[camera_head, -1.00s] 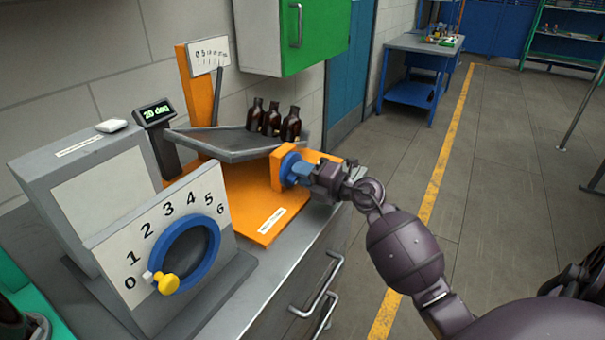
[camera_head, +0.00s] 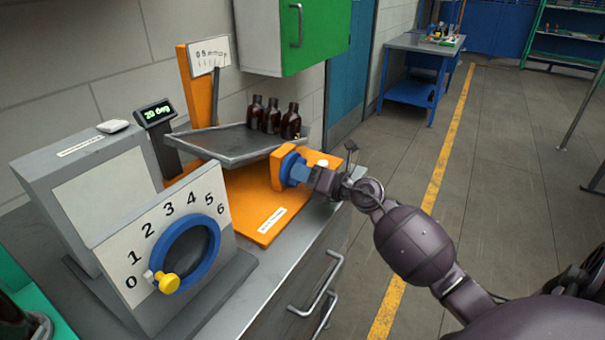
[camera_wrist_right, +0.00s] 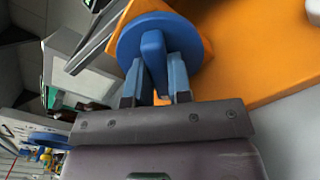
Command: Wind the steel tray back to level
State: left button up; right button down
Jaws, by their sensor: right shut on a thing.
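The steel tray (camera_head: 230,147) sits tilted on the orange tilting stand (camera_head: 262,200), with three amber bottles (camera_head: 273,117) standing together at its right end. A small display (camera_head: 157,113) beside it reads 20 deg. A blue knob (camera_head: 290,168) is on the stand's orange block. My right gripper (camera_head: 305,173) is shut on the knob's blue grip bar; the right wrist view shows the bar (camera_wrist_right: 153,60) between the two fingers. The fingertips are partly hidden in the head view. My left gripper is not in view.
A grey panel numbered 0 to 6 (camera_head: 165,235) with a blue ring and yellow knob (camera_head: 169,283) stands at front left. A green cabinet (camera_head: 310,35) hangs above. Drawer handles (camera_head: 318,290) stick out from the bench front. The floor to the right is clear.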

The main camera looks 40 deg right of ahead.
jog(key=n, duration=0.3)
jog(key=shift+f+n, duration=0.15)
jog(key=shift+n, duration=0.25)
jog(key=n+b, duration=0.1)
jog(key=n, duration=0.3)
jog(key=n+b, duration=0.1)
jog(key=n, duration=0.5)
jog(key=n+b, duration=0.1)
jog(key=n, duration=0.2)
jog(key=shift+n, duration=0.3)
jog(key=n, duration=0.3)
jog(key=n+b, duration=0.1)
jog(key=n, duration=0.3)
jog(key=shift+n, duration=0.9)
